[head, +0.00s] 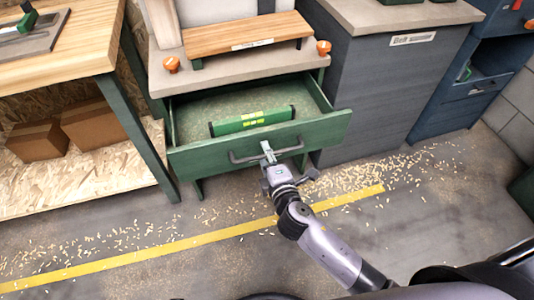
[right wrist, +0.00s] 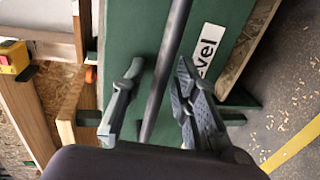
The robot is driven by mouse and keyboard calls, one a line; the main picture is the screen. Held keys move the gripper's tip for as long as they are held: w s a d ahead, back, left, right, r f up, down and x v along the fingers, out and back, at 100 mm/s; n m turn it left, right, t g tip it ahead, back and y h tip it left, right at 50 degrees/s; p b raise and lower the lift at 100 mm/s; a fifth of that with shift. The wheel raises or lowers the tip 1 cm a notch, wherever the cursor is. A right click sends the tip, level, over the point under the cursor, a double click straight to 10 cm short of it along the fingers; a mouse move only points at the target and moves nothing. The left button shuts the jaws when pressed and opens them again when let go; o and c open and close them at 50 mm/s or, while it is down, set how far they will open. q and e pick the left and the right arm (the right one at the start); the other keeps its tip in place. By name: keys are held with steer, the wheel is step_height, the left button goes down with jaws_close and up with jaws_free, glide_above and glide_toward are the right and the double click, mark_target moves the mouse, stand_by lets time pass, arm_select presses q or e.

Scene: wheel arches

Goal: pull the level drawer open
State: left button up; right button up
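The green level drawer (head: 205,158) stands pulled out below the grey-topped bench in the head view. A green level (head: 251,121) with yellow marks lies inside it. The drawer's dark bar handle (head: 290,148) runs across its front. My right gripper (head: 267,151) is at the middle of this handle. In the right wrist view the handle (right wrist: 168,70) passes between the fingers of the right gripper (right wrist: 160,68), with a gap on both sides, so the gripper is open around it. The label on the drawer front (right wrist: 208,48) is partly hidden by a finger. My left gripper is out of view.
A wooden workbench (head: 80,50) with boxes (head: 92,124) on its lower shelf stands at the left. A grey cabinet (head: 385,90) and a blue one (head: 460,100) stand at the right. The floor before the drawer has wood shavings and a yellow line (head: 200,240).

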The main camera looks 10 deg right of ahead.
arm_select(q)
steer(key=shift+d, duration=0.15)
arm_select(e)
steer(key=s+r, duration=0.2)
steer(key=s, duration=0.9)
steer(key=shift+s+d+r, duration=0.2)
steer(key=shift+s+d, duration=0.1)
steer(key=shift+s, duration=0.1)
